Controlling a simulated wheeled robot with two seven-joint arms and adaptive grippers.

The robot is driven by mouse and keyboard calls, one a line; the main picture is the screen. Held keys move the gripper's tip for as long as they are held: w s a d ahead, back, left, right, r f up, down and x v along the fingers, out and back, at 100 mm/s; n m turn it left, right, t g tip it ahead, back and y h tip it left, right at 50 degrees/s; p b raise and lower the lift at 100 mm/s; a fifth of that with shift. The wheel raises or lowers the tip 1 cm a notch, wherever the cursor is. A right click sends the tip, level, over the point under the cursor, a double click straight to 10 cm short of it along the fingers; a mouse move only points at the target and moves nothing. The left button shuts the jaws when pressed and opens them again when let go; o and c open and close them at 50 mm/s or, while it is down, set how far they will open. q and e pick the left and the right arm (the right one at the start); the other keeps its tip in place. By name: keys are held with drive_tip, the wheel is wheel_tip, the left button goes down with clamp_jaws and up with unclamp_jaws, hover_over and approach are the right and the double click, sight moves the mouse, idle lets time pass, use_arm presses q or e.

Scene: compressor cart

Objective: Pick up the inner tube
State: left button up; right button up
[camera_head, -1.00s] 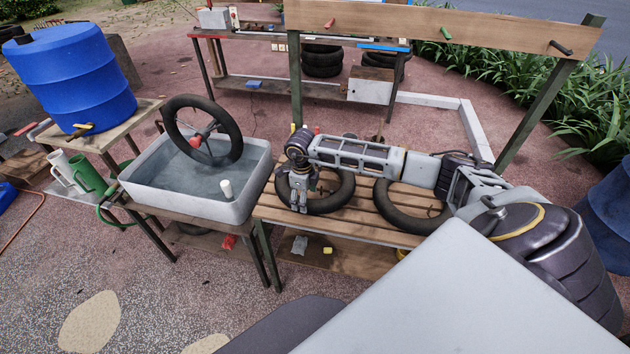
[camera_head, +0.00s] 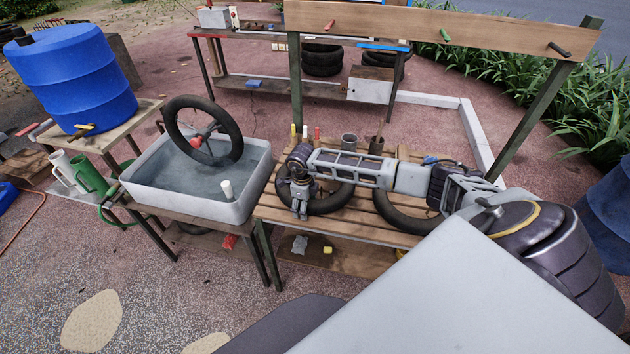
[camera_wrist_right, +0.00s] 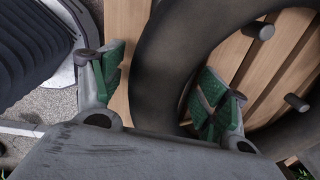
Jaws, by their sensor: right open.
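A black inner tube (camera_head: 327,209) lies flat as a ring on the slatted wooden bench, on the left. A second black ring (camera_head: 388,215) lies to its right, partly hidden by my right arm. My right gripper (camera_head: 299,207) points down at the left side of the left tube. In the right wrist view my right gripper (camera_wrist_right: 160,95) is open, its green-padded fingers on either side of the tube's band (camera_wrist_right: 160,70). I cannot tell whether the pads touch it. Grey pegs stand inside the ring. My left gripper is not in view.
A grey water basin (camera_head: 262,180) with a spoked wheel (camera_head: 236,135) leaning in it stands left of the slatted bench (camera_head: 275,207). Cans and upright coloured items line the bench's back. A wooden peg board (camera_head: 390,20) stands above. A blue barrel (camera_head: 75,80) is at far left.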

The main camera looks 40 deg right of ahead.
drive_tip(key=shift+f, duration=0.2)
idle(0.3)
drive_tip(key=c, duration=1)
